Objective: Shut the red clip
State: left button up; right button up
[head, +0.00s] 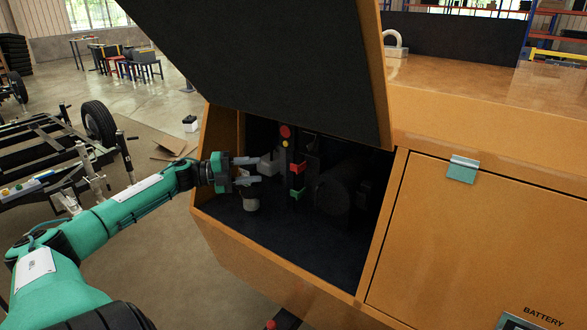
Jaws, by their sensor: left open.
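A red clip (297,168) sits inside the dark open compartment of the orange cabinet, at the middle of the head view. It is small, and I cannot tell how far open it stands. A green clip (296,195) sits just below it. My left gripper (251,170) reaches into the compartment from the left. Its jaws are open, one finger above the other, pointing right toward the red clip. A gap shows between the fingertips and the clip. No right gripper shows.
A raised dark lid (275,60) hangs over the compartment. A round red knob (285,131) and a small yellow part (285,143) sit above the red clip. A pale block (270,163) and a pale cup-like part (251,204) lie near my fingers. A dark cylinder (335,190) stands right.

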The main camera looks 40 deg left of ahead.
aim_at(291, 167)
pick_arm(q)
jog(key=p+x, duration=0.1)
jog(key=x, duration=0.9)
jog(key=shift+x, duration=1)
jog(key=shift+a+f, duration=0.1)
pick_arm(e)
jog(key=shift+s+d+f, duration=0.2)
jog(key=shift+s+f, duration=0.35)
jog(key=shift+f, duration=0.05)
jog(key=shift+s+d+f, duration=0.2)
jog(key=shift+s+f, duration=0.35)
jog(key=shift+f, duration=0.05)
pick_arm(q)
grip_shut()
pick_arm(e)
jog(key=shift+w+r, duration=0.1)
